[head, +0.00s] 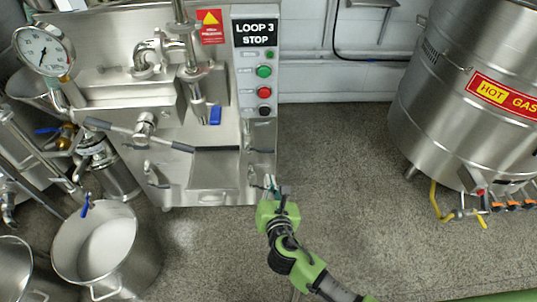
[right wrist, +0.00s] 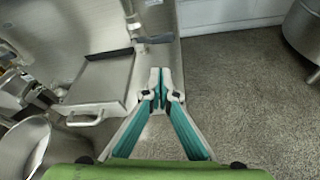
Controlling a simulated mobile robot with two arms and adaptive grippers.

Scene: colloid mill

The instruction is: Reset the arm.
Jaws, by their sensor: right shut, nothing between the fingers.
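My right arm, green and black, reaches up from the bottom of the head view. My right gripper (head: 270,183) is in front of the lower right corner of the steel mill (head: 215,170). In the right wrist view the teal-lined fingers of the right gripper (right wrist: 160,72) meet at their tips, with nothing between them. The mill's tray (right wrist: 103,83) lies left of the fingertips there. I cannot tell whether the fingers touch the mill. My left gripper is not in view.
A control panel (head: 256,65) labelled LOOP 3 STOP has green, red and black buttons. A steel pot (head: 115,255) stands at the lower left. A large steel tank (head: 450,120) marked HOT GAS stands at the right. The speckled floor (head: 345,180) between mill and tank is clear.

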